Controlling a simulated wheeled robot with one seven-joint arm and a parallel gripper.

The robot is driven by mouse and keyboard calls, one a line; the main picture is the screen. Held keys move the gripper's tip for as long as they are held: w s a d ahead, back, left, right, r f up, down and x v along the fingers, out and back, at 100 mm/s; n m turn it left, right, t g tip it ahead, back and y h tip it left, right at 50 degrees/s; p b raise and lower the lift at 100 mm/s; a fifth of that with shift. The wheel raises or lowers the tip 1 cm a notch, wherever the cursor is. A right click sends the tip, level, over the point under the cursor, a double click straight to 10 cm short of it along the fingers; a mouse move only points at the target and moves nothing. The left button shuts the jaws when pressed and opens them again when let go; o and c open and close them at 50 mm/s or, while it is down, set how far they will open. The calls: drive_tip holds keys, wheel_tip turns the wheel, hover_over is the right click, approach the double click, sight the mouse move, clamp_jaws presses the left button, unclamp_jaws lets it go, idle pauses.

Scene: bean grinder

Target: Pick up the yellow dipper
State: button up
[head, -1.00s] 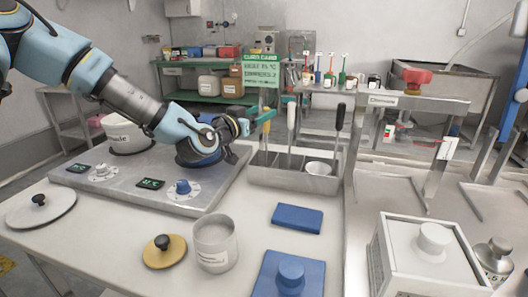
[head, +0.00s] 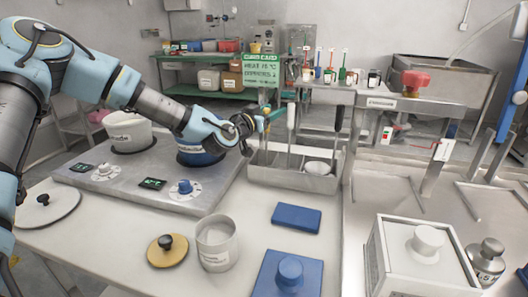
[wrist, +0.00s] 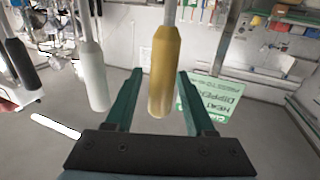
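The yellow dipper shows in the wrist view as a yellow handle (wrist: 164,72) with a thin shaft running to the picture's top edge. My gripper (wrist: 159,73) is open, with one green finger on each side of the handle. There is a visible gap to each finger, and I cannot tell how deep the handle sits between them. In the head view my gripper (head: 263,117) is at the left end of the metal dipper trough (head: 290,181) and mostly hides the yellow handle. The dipper's lower end is hidden in the trough.
A white-handled dipper (head: 291,116) and a black-handled one (head: 339,118) stand in the same trough, right of my gripper. They also show left of the yellow handle in the wrist view. A bowl (head: 317,168) sits at the trough's right. A blue pot (head: 198,157) stands beneath my wrist.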

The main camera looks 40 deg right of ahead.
clamp_jaws()
drive_tip(key=shift+r, duration=0.1)
idle(0.6)
